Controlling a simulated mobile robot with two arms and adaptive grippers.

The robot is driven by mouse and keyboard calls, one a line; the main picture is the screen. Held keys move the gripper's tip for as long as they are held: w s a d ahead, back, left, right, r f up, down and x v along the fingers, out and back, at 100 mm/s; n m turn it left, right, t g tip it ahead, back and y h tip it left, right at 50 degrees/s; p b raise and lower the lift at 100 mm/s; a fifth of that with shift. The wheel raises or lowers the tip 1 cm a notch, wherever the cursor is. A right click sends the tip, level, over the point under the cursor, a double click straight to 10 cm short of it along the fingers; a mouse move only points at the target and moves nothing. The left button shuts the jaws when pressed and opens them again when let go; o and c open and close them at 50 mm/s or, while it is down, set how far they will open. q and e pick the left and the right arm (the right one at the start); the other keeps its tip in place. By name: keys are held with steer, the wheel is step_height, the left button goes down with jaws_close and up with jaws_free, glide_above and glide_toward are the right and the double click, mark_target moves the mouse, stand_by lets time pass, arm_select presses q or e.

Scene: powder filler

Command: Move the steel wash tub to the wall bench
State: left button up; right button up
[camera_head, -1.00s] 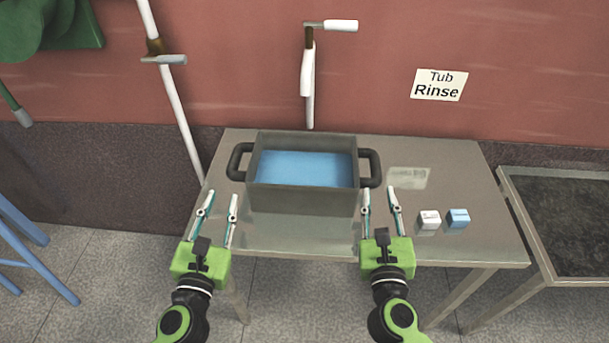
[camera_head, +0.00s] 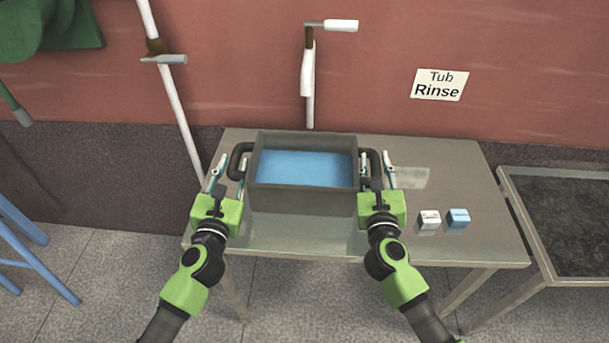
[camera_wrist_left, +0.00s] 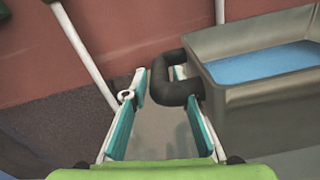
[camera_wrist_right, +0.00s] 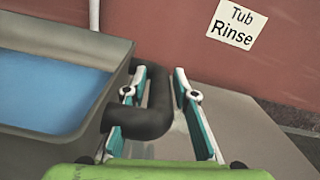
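The steel wash tub (camera_head: 300,201), a grey box with blue liquid in it, stands on the metal table under the tap. It has a black handle at each side. My left gripper (camera_head: 230,173) is open at the left handle; in the left wrist view the handle (camera_wrist_left: 172,85) reaches between the fingers, nearer the right one. My right gripper (camera_head: 377,170) is open at the right handle; in the right wrist view the handle (camera_wrist_right: 157,107) lies between the fingers, nearer the left one. No wall bench can be made out for certain.
A white and a blue small block (camera_head: 458,217) sit on the table (camera_head: 470,185) right of the tub. A tap (camera_head: 309,85) rises behind it. A dark-topped framed table (camera_head: 565,220) stands at right, blue legs (camera_head: 25,235) at left. A "Tub Rinse" sign (camera_head: 439,85) is on the wall.

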arm_select(q)
jaws_close()
arm_select(e)
jaws_close()
arm_select(q)
steer(key=shift+w+r, duration=0.1)
steer(key=shift+r, duration=0.3)
arm_select(e)
steer(key=shift+w+r, duration=0.1)
steer(key=shift+r, duration=0.3)
arm_select(q)
steer(key=shift+w, duration=0.1)
arm_select(e)
steer(key=shift+w, duration=0.1)
